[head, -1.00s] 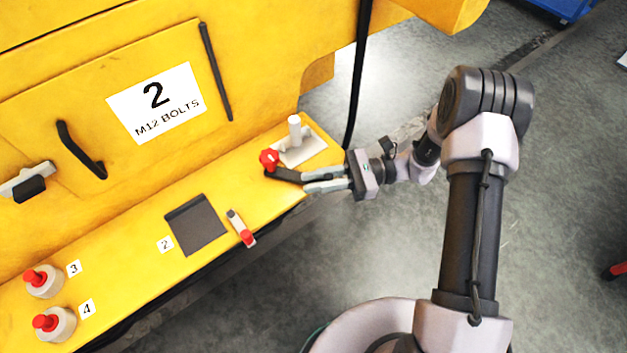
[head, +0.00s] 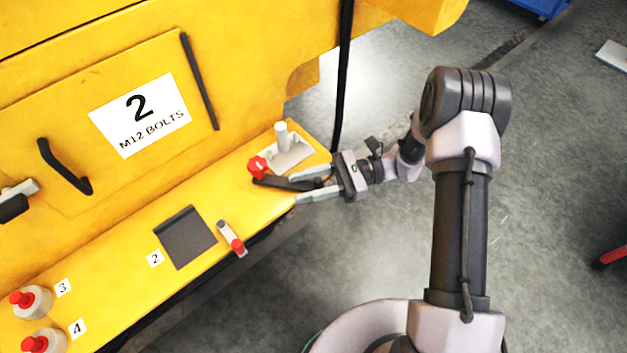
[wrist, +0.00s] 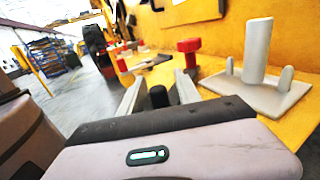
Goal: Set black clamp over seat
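The black clamp (head: 276,182) is a dark bar with a red knob (head: 257,167) at its left end. It is at the right end of the yellow ledge, just in front of a grey plate with an upright post (head: 290,155). My gripper (head: 296,188) is open, one finger on each side of the clamp's right end, with a gap visible. In the wrist view, the bar's dark end (wrist: 158,96) shows between the fingers, and the red knob (wrist: 188,47) stands beyond. The grey plate (wrist: 270,97) there carries a tall post and two short pins. I cannot tell which part is the seat.
A dark pad (head: 187,238) labelled 2 and a grey-and-red piece (head: 231,238) lie further left on the yellow ledge (head: 130,285). Red-topped containers stand by labels 3 and 4. A black vertical strap (head: 342,85) hangs behind my gripper. Open floor lies to the right.

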